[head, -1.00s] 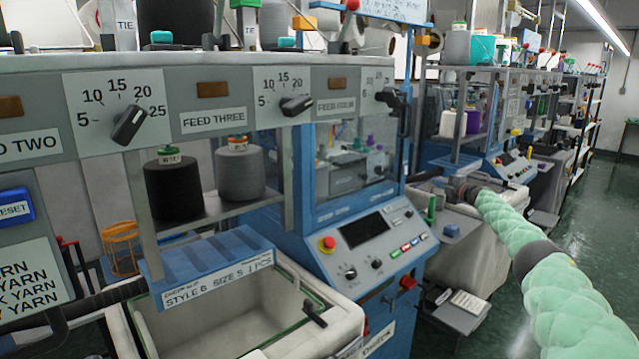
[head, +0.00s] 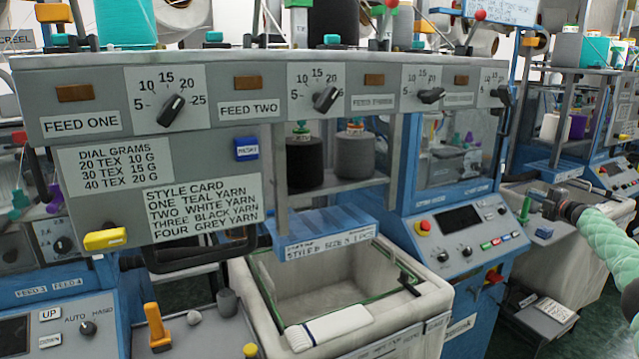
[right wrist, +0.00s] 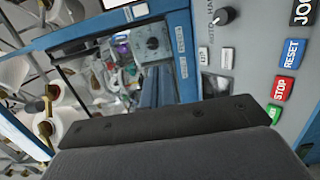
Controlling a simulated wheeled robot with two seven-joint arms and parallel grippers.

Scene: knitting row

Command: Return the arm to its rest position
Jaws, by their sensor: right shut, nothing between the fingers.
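My right arm comes in from the right edge of the head view in a pale green quilted sleeve. Its dark right gripper (head: 553,207) is shut and empty, held out in front of the machines on the right. In the right wrist view the dark gripper body (right wrist: 165,125) fills the bottom, with a machine window and a button panel (right wrist: 250,60) beyond it. No object shows in its grip. My left gripper does not show in either view.
The knitting machine's feed panel (head: 215,90) with dials spans the left and middle. A blue control console (head: 465,245) is right of the bin. Green floor shows at far right.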

